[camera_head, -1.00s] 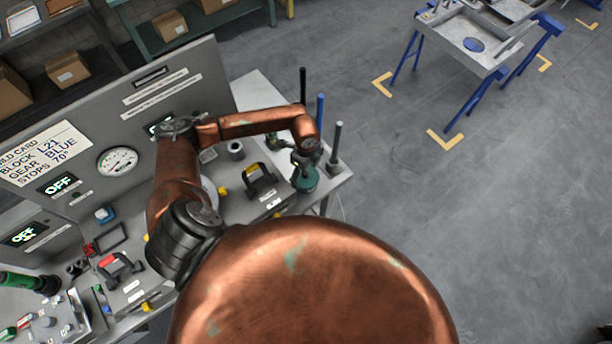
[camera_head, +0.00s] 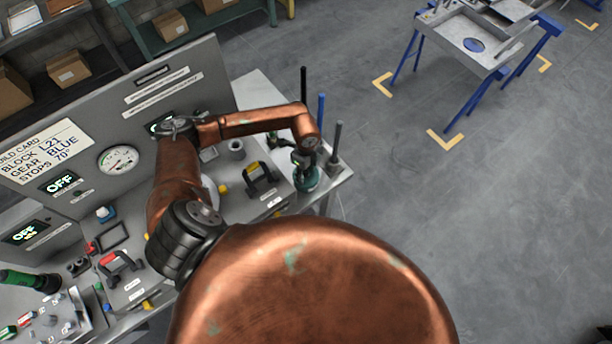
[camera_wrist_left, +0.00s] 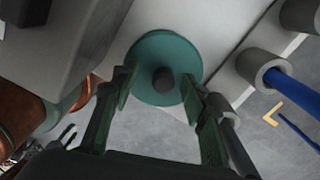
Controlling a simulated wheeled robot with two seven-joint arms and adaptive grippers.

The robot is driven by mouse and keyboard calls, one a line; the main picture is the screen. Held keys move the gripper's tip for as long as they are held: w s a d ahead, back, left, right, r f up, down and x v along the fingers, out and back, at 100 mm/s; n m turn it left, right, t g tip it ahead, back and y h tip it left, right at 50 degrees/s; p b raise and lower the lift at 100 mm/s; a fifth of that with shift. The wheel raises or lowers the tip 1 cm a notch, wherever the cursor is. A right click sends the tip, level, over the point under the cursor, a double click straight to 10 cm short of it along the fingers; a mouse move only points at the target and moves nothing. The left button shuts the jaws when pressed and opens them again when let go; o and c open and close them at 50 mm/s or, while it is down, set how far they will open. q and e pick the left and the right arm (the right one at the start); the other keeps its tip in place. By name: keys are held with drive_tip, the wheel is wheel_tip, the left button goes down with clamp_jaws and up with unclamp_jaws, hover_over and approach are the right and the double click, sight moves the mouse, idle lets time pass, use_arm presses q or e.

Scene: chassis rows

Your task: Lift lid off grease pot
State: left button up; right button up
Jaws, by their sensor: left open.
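The grease pot's lid is a round teal-green disc (camera_wrist_left: 150,64) with a dark knob (camera_wrist_left: 163,80) in its middle, seen from above in the left wrist view. In the head view the teal pot (camera_head: 307,183) stands near the right end of the bench, partly hidden by my gripper. My left gripper (camera_head: 303,163) is over the pot, pointing down. In the left wrist view its two open fingers (camera_wrist_left: 160,98) lie on either side of the knob, with gaps to it. Whether the fingertips touch the lid, I cannot tell. My right gripper is not in view.
Upright rods in holders, black (camera_head: 303,85), blue (camera_head: 320,108) and grey (camera_head: 336,140), stand close beside the pot. A black handle with yellow (camera_head: 260,178) sits to its left. The bench edge (camera_head: 346,177) is close on the right, with open floor beyond.

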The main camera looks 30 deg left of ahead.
use_arm(q)
drive_tip(key=shift+f, duration=0.35)
drive_tip(key=c, duration=0.6)
drive_tip(key=shift+s+a+f, duration=0.1)
clamp_jaws()
drive_tip(key=shift+a+r, duration=0.1)
drive_tip(key=shift+r, duration=0.25)
wheel_tip(320, 180, up, 2)
drive_tip(key=shift+r+b, duration=0.2)
drive_tip(key=shift+b, duration=0.3)
drive_tip(key=s+d+r+b, duration=0.1)
drive_tip(key=s+d+r, duration=0.8)
drive_tip(key=s+r, duration=0.1)
drive_tip(key=shift+d+r+b, duration=0.2)
drive_tip(key=shift+d+b, duration=0.05)
drive_tip(key=shift+b, duration=0.05)
